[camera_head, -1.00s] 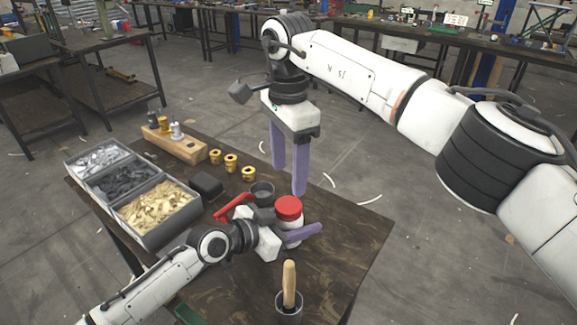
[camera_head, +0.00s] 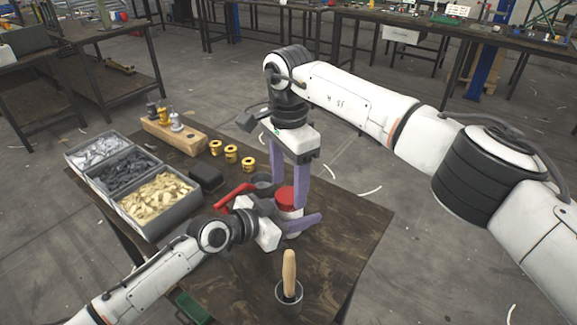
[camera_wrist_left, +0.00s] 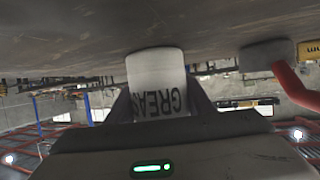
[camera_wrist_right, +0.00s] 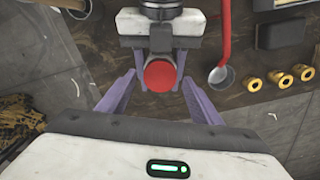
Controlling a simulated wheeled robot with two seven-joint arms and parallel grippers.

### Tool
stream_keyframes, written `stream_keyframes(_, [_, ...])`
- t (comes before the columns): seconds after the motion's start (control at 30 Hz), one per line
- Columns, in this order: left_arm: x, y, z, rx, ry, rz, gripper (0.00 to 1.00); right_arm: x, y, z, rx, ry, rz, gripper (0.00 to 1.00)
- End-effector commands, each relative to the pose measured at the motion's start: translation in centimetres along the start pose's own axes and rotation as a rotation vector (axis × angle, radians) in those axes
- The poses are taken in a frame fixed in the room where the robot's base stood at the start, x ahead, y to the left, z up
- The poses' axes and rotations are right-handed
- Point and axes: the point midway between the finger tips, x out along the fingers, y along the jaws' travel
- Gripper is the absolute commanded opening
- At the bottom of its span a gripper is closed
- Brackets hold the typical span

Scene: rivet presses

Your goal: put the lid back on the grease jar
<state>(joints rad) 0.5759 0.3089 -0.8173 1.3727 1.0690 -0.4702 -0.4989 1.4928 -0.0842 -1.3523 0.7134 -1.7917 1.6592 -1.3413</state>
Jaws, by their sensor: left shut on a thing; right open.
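The white grease jar (camera_wrist_left: 157,85) stands upright at the table's front right part, its label reading upside down in the left wrist view. My left gripper (camera_head: 303,219) is shut around its sides. The round red lid (camera_head: 290,198) is on top of the jar; how tightly it sits I cannot tell. It also shows in the right wrist view (camera_wrist_right: 159,74). My right gripper (camera_head: 288,192) points down over the jar, open. Its two purple fingers stand apart on either side of the lid, with gaps visible in the right wrist view (camera_wrist_right: 159,86).
A wooden-handled brush (camera_head: 289,272) stands in a cup at the front. Parts bins (camera_head: 157,200), a black box (camera_head: 206,178) and yellow spools (camera_head: 231,154) are to the left. The table's right side is clear.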

Motion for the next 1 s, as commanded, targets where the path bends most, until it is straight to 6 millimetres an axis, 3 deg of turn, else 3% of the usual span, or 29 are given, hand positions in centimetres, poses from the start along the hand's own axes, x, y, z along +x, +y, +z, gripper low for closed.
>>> stream_keyframes(0.2, [0.0, 0.1, 0.1, -0.001, -0.002, 0.001, 0.0, 1.7, 0.0, 0.0, 0.0, -0.001, 0.001, 0.59])
stream_keyframes(0.47, [0.0, 0.1, 0.1, -0.001, -0.002, 0.001, 0.0, 1.8, 0.0, 0.0, 0.0, 0.0, 0.0, 0.59])
stream_keyframes(0.57, [0.0, 0.1, 0.1, -0.001, -0.002, 0.001, 0.0, 1.8, 0.0, 0.0, 0.0, 0.0, 0.001, 0.47])
stream_keyframes(0.73, [0.0, 0.1, 0.1, -0.001, -0.002, 0.001, 0.0, 1.7, 0.0, 0.0, 0.0, 0.0, 0.001, 0.19])
stream_keyframes(0.9, [0.0, 0.0, 0.1, -0.002, -0.002, 0.001, 0.0, 1.7, 0.0, 0.0, 0.014, 0.0, 0.001, 0.16])
stream_keyframes(1.0, [0.0, 0.0, 0.1, -0.002, -0.002, 0.001, 0.0, 1.7, 0.0, 0.0, 0.107, 0.001, 0.001, 0.16])
